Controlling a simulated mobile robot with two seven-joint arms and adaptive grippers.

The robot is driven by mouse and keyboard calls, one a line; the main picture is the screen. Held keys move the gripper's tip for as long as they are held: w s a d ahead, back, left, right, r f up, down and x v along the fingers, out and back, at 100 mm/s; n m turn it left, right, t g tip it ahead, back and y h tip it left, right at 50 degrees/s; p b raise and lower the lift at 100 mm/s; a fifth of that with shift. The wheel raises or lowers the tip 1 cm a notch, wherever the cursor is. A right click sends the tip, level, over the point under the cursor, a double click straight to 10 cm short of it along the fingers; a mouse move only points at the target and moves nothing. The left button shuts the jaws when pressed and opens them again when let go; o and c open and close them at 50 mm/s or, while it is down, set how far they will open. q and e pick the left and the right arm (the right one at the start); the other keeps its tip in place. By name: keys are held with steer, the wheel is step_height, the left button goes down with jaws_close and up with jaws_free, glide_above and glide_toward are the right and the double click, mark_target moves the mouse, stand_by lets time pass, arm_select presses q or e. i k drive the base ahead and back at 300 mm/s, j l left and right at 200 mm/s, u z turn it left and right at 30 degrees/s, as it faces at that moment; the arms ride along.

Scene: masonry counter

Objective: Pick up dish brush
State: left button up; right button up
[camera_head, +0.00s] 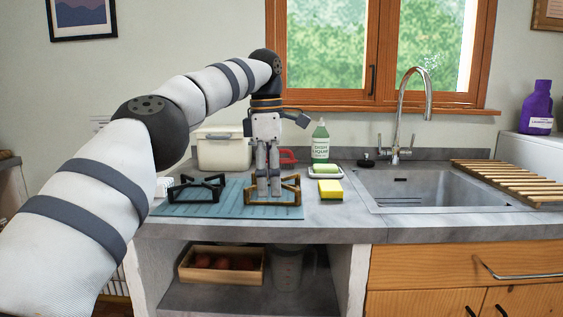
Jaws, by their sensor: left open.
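My left gripper (268,190) points straight down at the counter, open, with a narrow gap between its fingers. Its fingertips are over or within the brown trivet-like frame (289,205) on the blue mat (228,209); I cannot tell whether they touch it. I cannot make out a dish brush for certain. A red object (288,156) shows partly behind the gripper, and a small dark object (366,161) lies by the sink; neither is clear enough to name. My right gripper is not in view.
A dark trivet-like frame (196,190) is left on the mat. A white bin (222,150) stands behind. To the right are a yellow sponge (330,190), a soap dish (327,171), a green dish liquid bottle (320,143), and the sink (430,188) with its tap (404,110).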

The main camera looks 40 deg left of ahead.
mark_target(290, 160)
steer(key=i+j, duration=0.85)
steer(key=j, duration=0.3)
steer(key=i+j, duration=0.45)
steer(key=j, duration=0.1)
